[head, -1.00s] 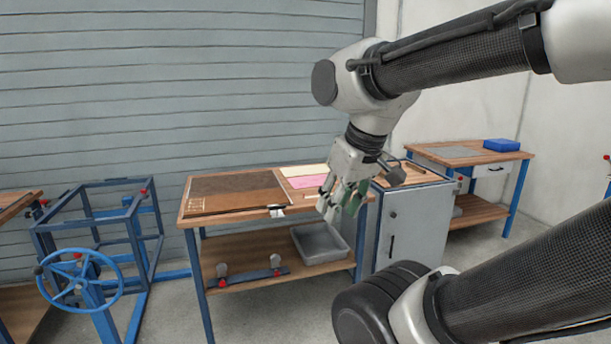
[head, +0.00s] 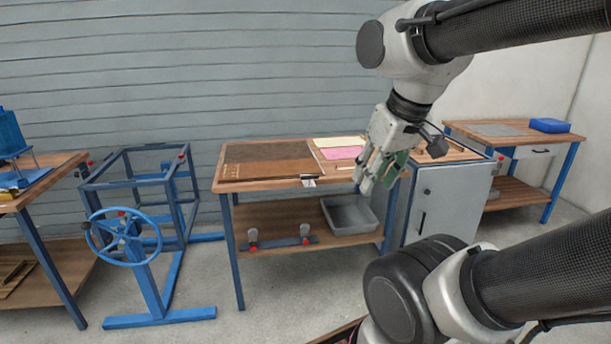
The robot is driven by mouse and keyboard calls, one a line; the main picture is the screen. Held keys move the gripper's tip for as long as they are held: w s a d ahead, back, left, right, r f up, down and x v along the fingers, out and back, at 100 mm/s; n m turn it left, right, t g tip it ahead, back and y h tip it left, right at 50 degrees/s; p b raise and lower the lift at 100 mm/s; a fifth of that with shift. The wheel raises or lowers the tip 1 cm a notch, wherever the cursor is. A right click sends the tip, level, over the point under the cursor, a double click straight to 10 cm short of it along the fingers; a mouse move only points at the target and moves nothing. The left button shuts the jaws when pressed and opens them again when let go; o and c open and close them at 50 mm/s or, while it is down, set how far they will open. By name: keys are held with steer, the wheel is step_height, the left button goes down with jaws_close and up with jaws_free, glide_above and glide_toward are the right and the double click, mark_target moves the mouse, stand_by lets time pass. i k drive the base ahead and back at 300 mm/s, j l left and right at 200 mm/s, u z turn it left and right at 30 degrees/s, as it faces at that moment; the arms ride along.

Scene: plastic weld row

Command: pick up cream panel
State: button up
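The cream panel (head: 338,141) lies flat at the back right of the middle workbench, just behind a pink panel (head: 342,153). It shows as a thin pale strip. My gripper (head: 377,186) hangs in front of the bench's right end, pointing down, to the right of the cream panel and nearer to the camera. Its fingers, with green pads, look spread, and nothing shows between them. The gripper is apart from the panel and hides part of the bench's right end.
The middle workbench (head: 240,172) also carries a brown board (head: 268,165). A grey bin (head: 350,215) sits on its lower shelf. A grey cabinet (head: 450,205) adjoins it on the right. A blue frame with a handwheel (head: 125,238) stands to the left. Floor in front is partly clear.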

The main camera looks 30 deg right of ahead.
mark_target(349, 140)
steer(key=i+l, duration=0.2)
steer(key=l, duration=0.2)
steer(key=i+l, duration=0.2)
steer(key=l, duration=0.2)
steer(key=i+l, duration=0.2)
steer(key=l, duration=0.2)
steer(key=i+l, duration=0.2)
steer(key=l, duration=0.2)
steer(key=i+l, duration=0.2)
steer(key=l, duration=0.25)
steer(key=i+l, duration=0.2)
steer(key=l, duration=0.2)
steer(key=i+l, duration=0.25)
steer(key=l, duration=0.15)
